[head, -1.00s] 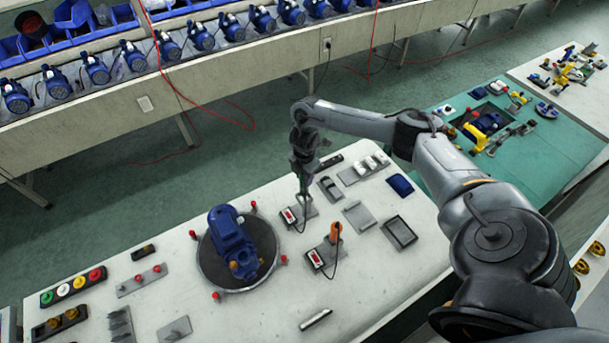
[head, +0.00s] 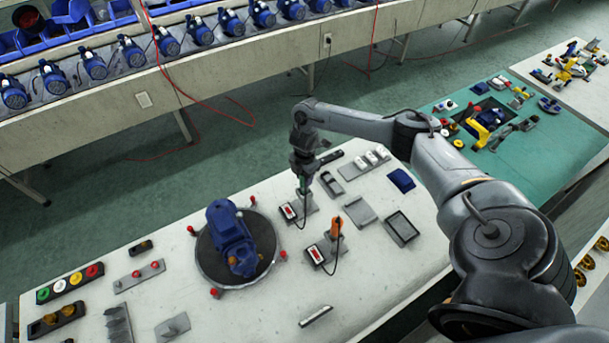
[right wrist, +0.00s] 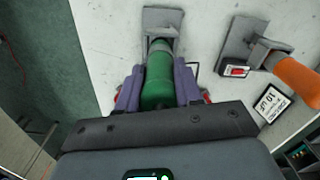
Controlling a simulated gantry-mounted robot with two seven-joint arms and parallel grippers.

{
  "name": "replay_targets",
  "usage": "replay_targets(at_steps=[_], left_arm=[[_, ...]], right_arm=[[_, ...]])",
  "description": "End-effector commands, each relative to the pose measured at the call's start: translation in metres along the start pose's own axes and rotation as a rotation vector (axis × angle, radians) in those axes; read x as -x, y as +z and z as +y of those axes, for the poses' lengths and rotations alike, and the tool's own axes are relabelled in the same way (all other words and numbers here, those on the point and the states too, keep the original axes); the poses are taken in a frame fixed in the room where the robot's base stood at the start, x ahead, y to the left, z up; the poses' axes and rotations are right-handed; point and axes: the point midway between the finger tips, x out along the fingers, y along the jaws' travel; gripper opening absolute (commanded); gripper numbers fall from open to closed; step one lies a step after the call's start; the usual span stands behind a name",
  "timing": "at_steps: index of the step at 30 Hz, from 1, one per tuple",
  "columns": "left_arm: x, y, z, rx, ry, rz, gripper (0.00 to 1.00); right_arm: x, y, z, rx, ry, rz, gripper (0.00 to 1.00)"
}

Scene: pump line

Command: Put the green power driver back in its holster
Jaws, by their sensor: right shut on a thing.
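The green power driver (right wrist: 158,80) is between the fingers of my right gripper (right wrist: 158,88), which is shut on it. In the head view my right gripper (head: 303,182) points straight down over the far holster (head: 303,206), hiding most of the driver. In the right wrist view the driver's far end is at the grey holster bracket (right wrist: 162,20). I cannot tell how deep it sits in the bracket. My left gripper is out of view.
An orange driver (head: 335,228) stands in a second holster close by; it also shows in the right wrist view (right wrist: 297,76). A blue pump (head: 230,238) sits on a round plate to the left. Grey trays (head: 400,228) lie to the right.

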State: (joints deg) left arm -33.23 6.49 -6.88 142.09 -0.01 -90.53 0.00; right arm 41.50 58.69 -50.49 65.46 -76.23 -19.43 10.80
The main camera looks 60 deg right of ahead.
Motion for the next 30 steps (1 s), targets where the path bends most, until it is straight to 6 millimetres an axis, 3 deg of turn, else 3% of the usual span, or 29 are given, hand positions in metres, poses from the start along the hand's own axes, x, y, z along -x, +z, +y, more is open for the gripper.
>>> replay_targets(at_steps=[15,26,27,30], left_arm=[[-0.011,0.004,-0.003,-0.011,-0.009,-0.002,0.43],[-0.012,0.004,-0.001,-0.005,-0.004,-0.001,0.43],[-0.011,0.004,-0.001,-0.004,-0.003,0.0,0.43],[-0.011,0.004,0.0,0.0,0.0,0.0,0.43]], right_arm=[[-0.018,0.0,0.0,0.0,0.0,0.0,0.01],[-0.019,0.0,0.0,0.0,0.001,0.0,0.01],[-0.019,0.0,0.0,0.0,0.001,0.0,0.39],[-0.019,0.0,0.0,0.0,0.001,0.0,0.55]])
